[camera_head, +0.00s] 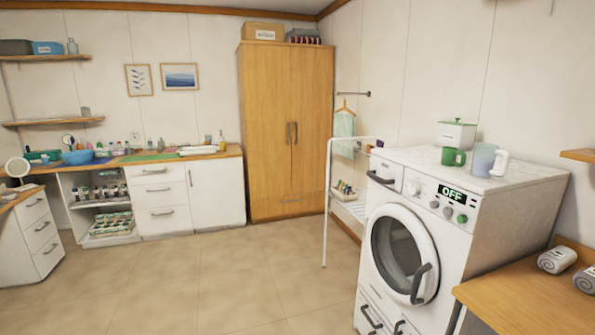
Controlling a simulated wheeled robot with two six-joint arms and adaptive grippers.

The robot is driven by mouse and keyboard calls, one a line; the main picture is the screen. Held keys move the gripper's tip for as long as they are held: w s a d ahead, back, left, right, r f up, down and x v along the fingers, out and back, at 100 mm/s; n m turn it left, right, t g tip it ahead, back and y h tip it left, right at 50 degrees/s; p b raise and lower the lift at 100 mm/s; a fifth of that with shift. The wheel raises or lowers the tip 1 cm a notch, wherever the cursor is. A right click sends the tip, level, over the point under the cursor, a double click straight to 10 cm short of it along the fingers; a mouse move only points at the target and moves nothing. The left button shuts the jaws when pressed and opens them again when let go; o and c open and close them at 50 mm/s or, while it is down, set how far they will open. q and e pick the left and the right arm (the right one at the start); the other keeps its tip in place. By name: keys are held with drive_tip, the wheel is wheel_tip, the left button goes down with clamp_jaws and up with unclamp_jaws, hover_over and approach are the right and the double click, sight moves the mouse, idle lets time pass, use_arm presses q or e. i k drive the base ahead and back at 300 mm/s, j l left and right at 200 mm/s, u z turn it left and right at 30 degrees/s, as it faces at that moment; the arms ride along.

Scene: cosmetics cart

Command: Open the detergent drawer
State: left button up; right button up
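The detergent drawer (384,173) is at the upper left of the white washing machine's front. It looks closed, with a dark handle (380,179) across it. The washing machine (455,225) stands at the right, its round door (402,258) shut and its display (452,195) reading OFF. Neither of my grippers shows in the head view.
A green mug (453,157), a clear jug (484,160) and a white box with a green lid (457,135) stand on the machine. A white rack (328,205) is beside it. A wooden table (530,300) is front right. The floor (210,285) is clear.

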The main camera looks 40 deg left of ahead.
sight(389, 173)
drive_tip(key=u, duration=0.75)
drive_tip(key=i+j+u, duration=0.2)
drive_tip(key=i+j, duration=0.2)
drive_tip(key=i, duration=0.25)
